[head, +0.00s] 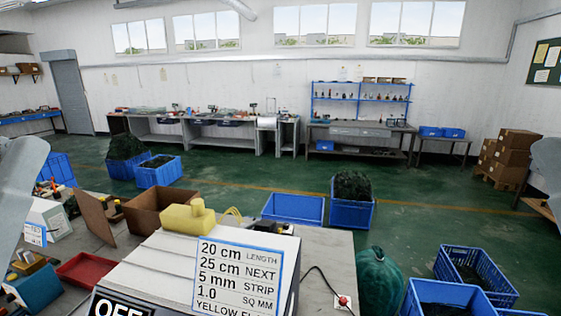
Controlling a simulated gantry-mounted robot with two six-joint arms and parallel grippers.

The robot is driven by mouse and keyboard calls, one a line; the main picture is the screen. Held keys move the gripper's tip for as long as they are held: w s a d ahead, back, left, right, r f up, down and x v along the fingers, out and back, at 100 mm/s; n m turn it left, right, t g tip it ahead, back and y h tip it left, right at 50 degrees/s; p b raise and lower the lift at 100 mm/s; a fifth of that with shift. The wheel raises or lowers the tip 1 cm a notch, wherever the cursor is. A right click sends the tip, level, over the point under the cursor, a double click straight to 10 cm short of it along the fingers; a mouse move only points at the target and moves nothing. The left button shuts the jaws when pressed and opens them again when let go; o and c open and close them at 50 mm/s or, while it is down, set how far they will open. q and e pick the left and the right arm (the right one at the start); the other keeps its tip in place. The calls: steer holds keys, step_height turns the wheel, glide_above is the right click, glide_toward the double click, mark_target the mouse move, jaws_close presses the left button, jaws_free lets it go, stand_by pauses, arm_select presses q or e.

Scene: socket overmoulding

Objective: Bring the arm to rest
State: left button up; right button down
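Pale grey parts of my two arms show at the left and right edges of the head view. Neither gripper shows, so what they hold and whether they are open cannot be seen. In front of me stands a pale machine (160,262) with a printed sheet (236,278) giving length and strip values. A dark sign reading "OFF" (122,305) is cut by the bottom edge.
On the bench are an open cardboard box (158,208), a red tray (86,269), a blue device (38,288) and a red button box (342,302). Blue crates (293,209) stand beyond; a green sack (378,282) is at right. The green floor (440,215) behind has free room.

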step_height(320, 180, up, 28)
steer(key=p, duration=2.5)
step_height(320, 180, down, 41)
steer(key=b, duration=4.1)
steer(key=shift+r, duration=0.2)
